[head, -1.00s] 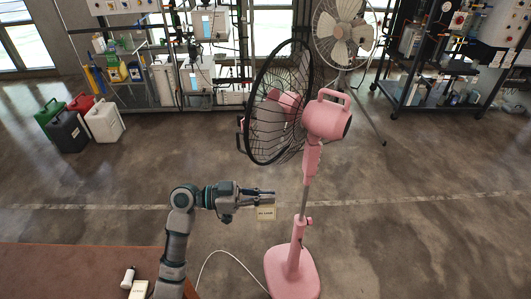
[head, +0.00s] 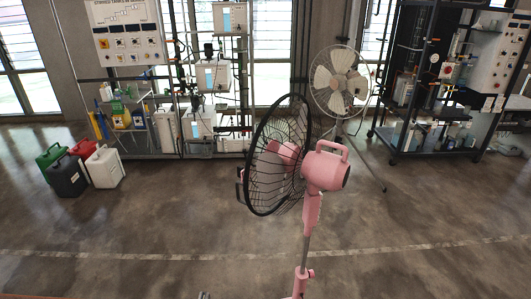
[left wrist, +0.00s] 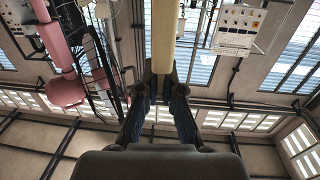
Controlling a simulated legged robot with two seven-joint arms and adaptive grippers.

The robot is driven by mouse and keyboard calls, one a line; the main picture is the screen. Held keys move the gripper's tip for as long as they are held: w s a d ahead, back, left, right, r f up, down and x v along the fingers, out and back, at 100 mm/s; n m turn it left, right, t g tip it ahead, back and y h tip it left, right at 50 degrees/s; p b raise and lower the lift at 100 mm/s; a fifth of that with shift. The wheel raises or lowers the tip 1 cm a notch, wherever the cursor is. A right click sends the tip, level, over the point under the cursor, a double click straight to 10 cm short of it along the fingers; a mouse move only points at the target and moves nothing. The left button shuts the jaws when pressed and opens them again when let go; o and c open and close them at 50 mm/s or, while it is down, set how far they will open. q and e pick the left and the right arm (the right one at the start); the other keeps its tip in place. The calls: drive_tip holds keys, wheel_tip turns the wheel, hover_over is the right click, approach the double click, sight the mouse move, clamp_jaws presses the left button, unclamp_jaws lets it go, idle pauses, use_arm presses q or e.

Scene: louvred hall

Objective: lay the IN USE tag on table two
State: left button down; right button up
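The IN USE tag is a pale yellow strip (left wrist: 162,36) in the left wrist view, seen nearly edge-on; its lettering cannot be read. My left gripper (left wrist: 162,82) is shut on its end, with a dark finger on each side. In the head view only a small dark bit of my left gripper (head: 204,296) shows at the bottom edge, left of the pink fan's pole. My right gripper is in neither view. No table that I can name as table two shows; only a thin brown edge (head: 38,297) is at the bottom left.
A pink standing fan (head: 325,172) rises close in front, its black cage to the left. Jerrycans (head: 104,167) stand on the floor at left. Shelving, a white fan (head: 341,82) and a dark rack (head: 408,100) line the back. The concrete floor between is clear.

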use_arm(q)
drive_tip(key=shift+s+a+f+n+y, duration=0.15)
drive_tip(key=shift+s+a+n+y, duration=0.15)
drive_tip(key=shift+s+a+y, duration=0.3)
idle(0.3)
